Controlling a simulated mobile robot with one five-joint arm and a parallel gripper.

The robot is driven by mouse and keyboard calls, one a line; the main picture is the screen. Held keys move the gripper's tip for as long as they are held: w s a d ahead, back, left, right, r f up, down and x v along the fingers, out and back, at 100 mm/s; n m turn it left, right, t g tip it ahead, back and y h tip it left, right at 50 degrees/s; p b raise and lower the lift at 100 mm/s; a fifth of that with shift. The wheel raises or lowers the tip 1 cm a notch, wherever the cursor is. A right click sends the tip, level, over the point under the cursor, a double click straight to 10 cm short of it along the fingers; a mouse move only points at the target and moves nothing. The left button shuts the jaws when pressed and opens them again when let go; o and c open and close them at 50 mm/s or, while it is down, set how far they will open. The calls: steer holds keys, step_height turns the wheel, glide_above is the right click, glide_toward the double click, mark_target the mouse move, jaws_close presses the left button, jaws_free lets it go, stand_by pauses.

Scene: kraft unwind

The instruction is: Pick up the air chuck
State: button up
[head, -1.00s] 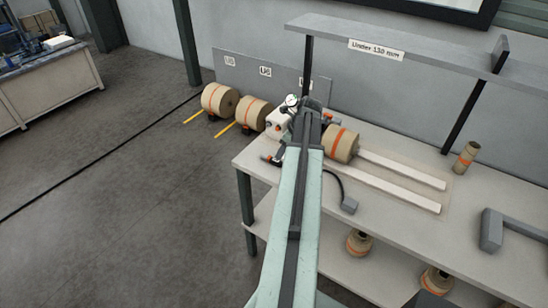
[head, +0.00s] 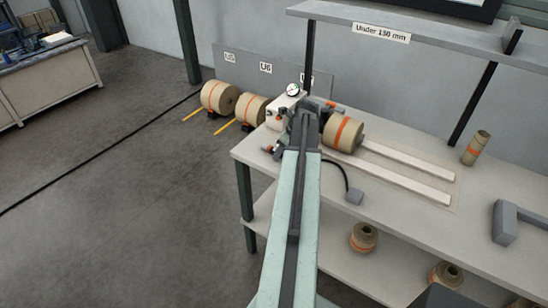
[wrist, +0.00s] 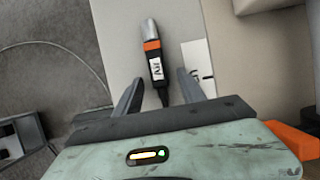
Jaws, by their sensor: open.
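The air chuck (wrist: 152,60) lies on the pale bench top in the wrist view. It has a silver tip, an orange band and a dark body with a white "Air" label. My gripper (wrist: 160,77) is open. Its two dark fingers are on either side of the chuck's lower body, with visible gaps, so it is not gripped. The chuck's tail end runs down between the fingers toward the palm. In the head view my gripper (head: 304,108) is over the bench's left end, and my arm hides much of that area.
A kraft roll (head: 343,132) sits beside my gripper, with pale rails (head: 405,174) to its right. A pressure gauge (head: 293,89) stands just behind. A white card (wrist: 198,65) lies right of the chuck. A shelf (head: 420,32) overhangs the bench (head: 420,215).

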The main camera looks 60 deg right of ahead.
steer(key=shift+r, duration=0.1)
jaws_close()
steer(key=shift+r, duration=0.15)
steer(key=shift+r+p, duration=0.3)
steer(key=shift+p, duration=0.2)
step_height(320, 180, up, 3)
steer(key=p, duration=0.3)
steer(key=s+a, duration=0.2)
steer(key=s, duration=0.2)
steer(key=s+a, duration=0.3)
steer(key=s, duration=0.1)
steer(key=s+a+r+p, duration=0.1)
steer(key=s+a, duration=0.1)
steer(key=s, duration=0.3)
steer(key=shift+s+a, duration=0.1)
steer(key=shift+a, duration=0.05)
steer(key=shift+s+a+r, duration=0.1)
steer(key=shift+s+a, duration=0.1)
steer(key=shift+s, duration=0.25)
steer(key=shift+d, duration=0.1)
